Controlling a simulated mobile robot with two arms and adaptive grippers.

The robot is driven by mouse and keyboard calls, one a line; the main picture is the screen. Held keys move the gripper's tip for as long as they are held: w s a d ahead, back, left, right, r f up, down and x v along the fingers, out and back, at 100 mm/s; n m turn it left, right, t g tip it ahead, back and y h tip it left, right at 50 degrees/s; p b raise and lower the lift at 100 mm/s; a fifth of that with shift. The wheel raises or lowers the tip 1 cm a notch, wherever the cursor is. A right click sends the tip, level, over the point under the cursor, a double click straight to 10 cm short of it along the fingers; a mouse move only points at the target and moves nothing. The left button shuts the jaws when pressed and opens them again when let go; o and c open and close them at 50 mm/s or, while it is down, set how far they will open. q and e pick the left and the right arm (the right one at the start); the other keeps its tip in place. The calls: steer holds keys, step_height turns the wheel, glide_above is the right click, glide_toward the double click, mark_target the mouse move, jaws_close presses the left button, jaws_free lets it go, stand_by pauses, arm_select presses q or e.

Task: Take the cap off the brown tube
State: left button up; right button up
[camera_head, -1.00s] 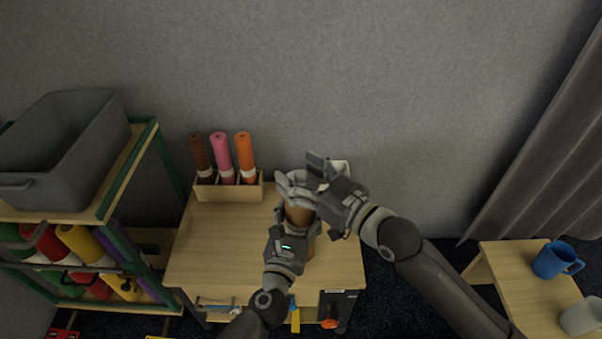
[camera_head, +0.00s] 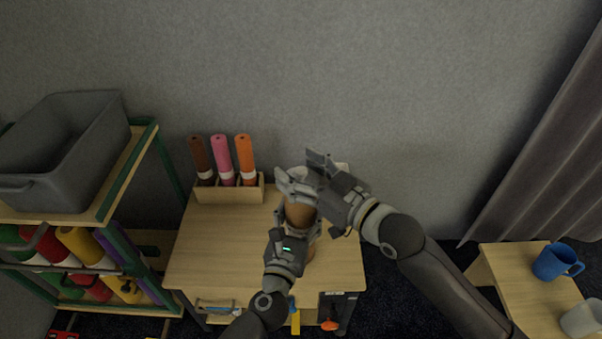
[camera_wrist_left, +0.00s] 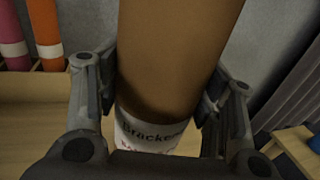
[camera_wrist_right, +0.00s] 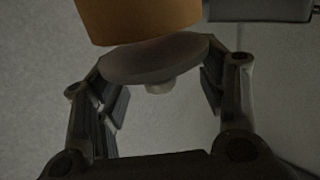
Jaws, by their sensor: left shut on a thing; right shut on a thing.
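The brown tube (camera_head: 299,216) stands roughly upright over the table, held by my left gripper (camera_head: 296,222). In the left wrist view the tube (camera_wrist_left: 175,50) fills the space between the fingers, with a white lettered band (camera_wrist_left: 145,132) below. My right gripper (camera_head: 305,174) is at the tube's upper end, shut on the pale cap. In the right wrist view the cap (camera_wrist_right: 155,62) is a grey-white disc with a small knob, between the fingers and right against the tube's brown end (camera_wrist_right: 140,18). I cannot tell whether a gap separates them.
A wooden holder (camera_head: 229,194) with brown, pink and orange tubes stands at the back left of the table (camera_head: 220,250). A shelf with a grey bin (camera_head: 75,145) is at the left. A side table with a blue mug (camera_head: 556,261) is at the right. The table's left front is clear.

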mark_target(301, 170)
steer(key=shift+r, duration=0.4)
steer(key=shift+r, duration=2)
arm_select(q)
steer(key=o, duration=1.5)
